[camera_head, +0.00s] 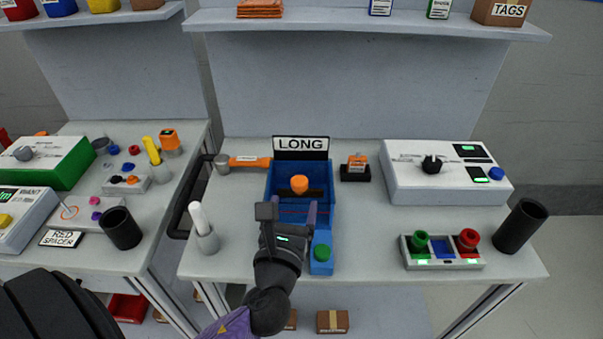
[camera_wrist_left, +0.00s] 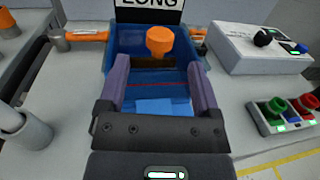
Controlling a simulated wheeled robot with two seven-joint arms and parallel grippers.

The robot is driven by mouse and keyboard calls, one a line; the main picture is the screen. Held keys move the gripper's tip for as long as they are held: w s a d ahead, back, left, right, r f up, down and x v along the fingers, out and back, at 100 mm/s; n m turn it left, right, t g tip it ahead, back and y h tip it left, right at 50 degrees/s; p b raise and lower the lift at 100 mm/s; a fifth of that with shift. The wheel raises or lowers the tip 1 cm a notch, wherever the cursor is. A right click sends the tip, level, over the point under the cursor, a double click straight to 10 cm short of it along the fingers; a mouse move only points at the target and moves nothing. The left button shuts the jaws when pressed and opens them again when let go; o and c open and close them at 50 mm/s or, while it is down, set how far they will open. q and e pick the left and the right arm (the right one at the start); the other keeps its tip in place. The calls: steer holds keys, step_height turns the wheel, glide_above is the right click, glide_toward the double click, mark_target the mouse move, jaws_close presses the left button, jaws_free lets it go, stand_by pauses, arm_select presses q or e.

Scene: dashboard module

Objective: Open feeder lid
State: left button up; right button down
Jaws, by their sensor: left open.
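The blue feeder (camera_head: 271,185) stands at the middle of the bench with a black LONG sign (camera_head: 300,143) behind it. It also shows in the wrist view (camera_wrist_left: 120,39). An orange knob (camera_head: 299,184) stands up at the feeder; it also shows in the wrist view (camera_wrist_left: 160,41), with a dark bar (camera_wrist_left: 150,62) below it. I cannot tell the lid's exact outline. A green button (camera_head: 321,252) is on the feeder's front. My left gripper (camera_head: 292,208) is open and empty over the feeder's near part. Its purple fingers point toward the knob, apart from it.
A white control box (camera_head: 405,190) and a panel with green and red buttons (camera_head: 443,261) stand to the right, beside a black cup (camera_head: 520,227). A grey holder (camera_head: 207,240) with a white stick is front left. An orange-handled tool (camera_head: 249,162) lies back left.

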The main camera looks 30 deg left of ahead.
mark_target(298, 190)
arm_select(q)
steer(key=x, duration=0.6)
steer(key=shift+w+a, duration=0.15)
steer(key=shift+w, duration=0.15)
jaws_close()
stand_by(1.0)
